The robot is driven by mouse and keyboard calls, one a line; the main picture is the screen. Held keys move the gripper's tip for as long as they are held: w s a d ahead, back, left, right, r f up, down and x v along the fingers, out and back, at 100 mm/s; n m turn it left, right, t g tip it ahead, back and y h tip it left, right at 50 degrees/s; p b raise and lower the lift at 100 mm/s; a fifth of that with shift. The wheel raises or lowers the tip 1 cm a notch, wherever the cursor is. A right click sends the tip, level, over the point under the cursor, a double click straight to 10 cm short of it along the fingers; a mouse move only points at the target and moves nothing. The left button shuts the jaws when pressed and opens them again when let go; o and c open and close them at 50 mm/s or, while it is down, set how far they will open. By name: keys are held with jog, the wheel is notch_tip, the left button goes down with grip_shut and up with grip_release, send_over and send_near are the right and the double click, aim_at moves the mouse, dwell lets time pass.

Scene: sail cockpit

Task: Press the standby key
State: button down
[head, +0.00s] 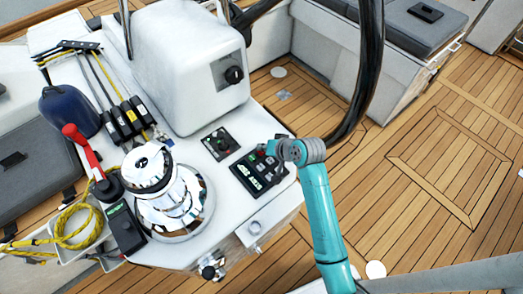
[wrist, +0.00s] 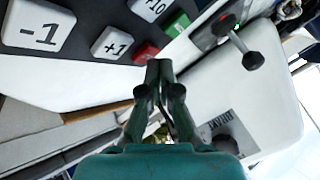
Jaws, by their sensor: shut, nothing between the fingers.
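The dark keypad (head: 247,181) sits on the white console, with several pale keys, a green key and a red key. In the wrist view its keys show large: a "-1" key (wrist: 38,27), a "+1" key (wrist: 112,43), a "+10" key (wrist: 152,7), a green key (wrist: 177,25) and a red key (wrist: 145,52). No standby label is readable. My gripper (wrist: 160,68) is shut and empty, its fingertips right by the red key at the keypad's edge. I cannot tell whether they touch it. In the head view my wrist covers the fingertips and part of the keypad.
A small lever panel (head: 220,143) lies left of the keypad. A chrome winch (head: 165,190), a red-handled lever (head: 82,148) and a white pod (head: 190,65) stand on the console. The dark wheel rim (head: 370,75) rises behind my arm. Teak floor (head: 440,150) is open at right.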

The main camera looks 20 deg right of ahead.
jog(key=shift+r, duration=0.5)
jog(key=shift+r, duration=2.5)
